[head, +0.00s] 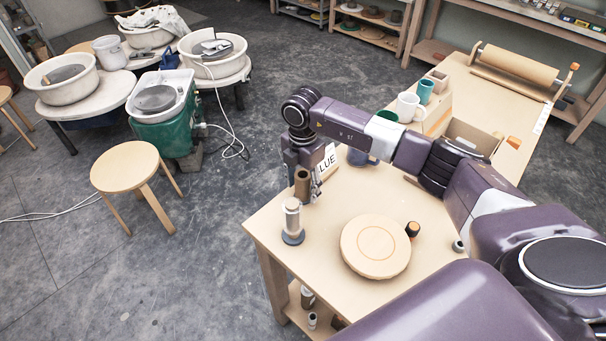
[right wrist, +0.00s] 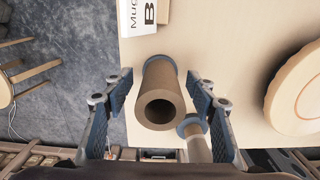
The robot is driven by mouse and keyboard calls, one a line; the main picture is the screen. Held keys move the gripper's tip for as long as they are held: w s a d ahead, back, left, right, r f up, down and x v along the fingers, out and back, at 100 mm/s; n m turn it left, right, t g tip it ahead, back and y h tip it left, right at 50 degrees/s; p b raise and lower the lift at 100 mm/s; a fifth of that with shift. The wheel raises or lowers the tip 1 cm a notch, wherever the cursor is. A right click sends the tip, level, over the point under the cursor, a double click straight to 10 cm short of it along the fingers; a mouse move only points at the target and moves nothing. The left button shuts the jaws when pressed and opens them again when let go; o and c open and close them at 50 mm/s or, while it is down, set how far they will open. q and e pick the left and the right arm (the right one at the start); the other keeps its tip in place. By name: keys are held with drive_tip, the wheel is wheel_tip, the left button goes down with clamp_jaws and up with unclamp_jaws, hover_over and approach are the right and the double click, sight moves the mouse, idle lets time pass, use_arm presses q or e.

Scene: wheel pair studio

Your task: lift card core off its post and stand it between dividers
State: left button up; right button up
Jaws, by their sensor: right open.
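The brown card core (head: 302,184) is a hollow tube standing upright near the table's left edge. In the right wrist view, the card core (right wrist: 160,98) shows its open top end, with a blue ring at its foot; its post is hidden. My right gripper (head: 306,180) is open over the core. In the right wrist view, the fingers of my right gripper (right wrist: 160,88) stand either side of the core with visible gaps. I cannot make out the dividers for certain. My left gripper is not in view.
A pale roll (head: 292,218) on a blue-based post stands close to the core. A round wooden board (head: 376,246) and a small dark-sided roll (head: 412,229) lie to the right. A white lettered card (head: 328,160) and a white mug (head: 409,107) are farther back.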

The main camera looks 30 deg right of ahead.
drive_tip(key=shift+f, duration=0.4)
drive_tip(key=shift+c, duration=0.7)
drive_tip(key=c, duration=1.2)
drive_tip(key=shift+c, duration=0.2)
drive_tip(key=shift+r, duration=0.25)
drive_tip(key=shift+r+p, duration=1.1)
drive_tip(key=shift+r, duration=0.15)
drive_tip(key=shift+r+p, duration=2.05)
drive_tip(key=shift+r, duration=0.8)
